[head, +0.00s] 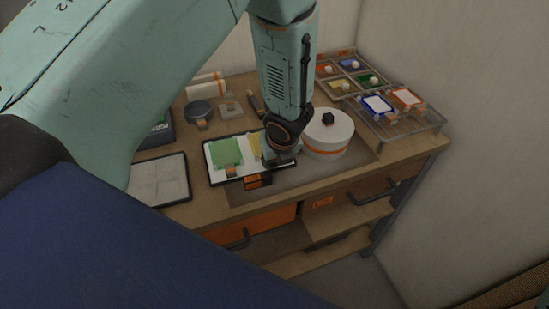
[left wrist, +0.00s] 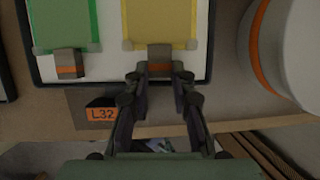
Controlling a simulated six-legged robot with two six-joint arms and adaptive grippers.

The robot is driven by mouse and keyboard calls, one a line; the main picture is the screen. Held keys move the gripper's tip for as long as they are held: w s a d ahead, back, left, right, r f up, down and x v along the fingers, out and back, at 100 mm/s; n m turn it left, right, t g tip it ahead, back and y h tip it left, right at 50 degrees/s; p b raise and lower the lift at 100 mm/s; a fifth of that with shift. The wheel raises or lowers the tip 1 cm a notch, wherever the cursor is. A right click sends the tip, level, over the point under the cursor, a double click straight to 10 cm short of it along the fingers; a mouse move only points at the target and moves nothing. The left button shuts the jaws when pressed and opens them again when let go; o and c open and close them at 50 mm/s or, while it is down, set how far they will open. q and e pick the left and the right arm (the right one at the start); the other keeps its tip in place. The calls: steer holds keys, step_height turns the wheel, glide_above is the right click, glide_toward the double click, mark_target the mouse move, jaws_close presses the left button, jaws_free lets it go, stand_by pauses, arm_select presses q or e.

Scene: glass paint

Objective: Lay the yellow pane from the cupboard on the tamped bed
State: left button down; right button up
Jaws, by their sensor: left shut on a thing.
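The yellow pane (left wrist: 160,22) is at the top middle of the left wrist view, flat over the white bed (left wrist: 108,66), right of a green pane (left wrist: 62,22). In the head view the yellow pane (head: 254,146) is partly hidden by my arm. My left gripper (left wrist: 160,74) is shut on the pane's grey tab with an orange band, at the near edge of the bed. The dark-framed bed also shows in the head view (head: 210,166), with the green pane (head: 227,152) on its left. I cannot tell whether the yellow pane touches the bed. My right gripper is out of view.
A round white drum (head: 328,135) with a black knob stands close right of my left gripper. A second white tray (head: 160,180) lies to the left. A rack of coloured panes (head: 349,75) and a metal rack (head: 400,118) are at the right. Drawers stand open below the front edge.

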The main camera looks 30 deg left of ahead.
arm_select(q)
steer(key=shift+w+d, duration=0.15)
steer(key=shift+w, duration=0.1)
steer(key=shift+s, duration=0.15)
stand_by(0.6)
stand_by(0.3)
steer(key=c, duration=1.1)
jaws_free()
steer(key=shift+o, duration=0.2)
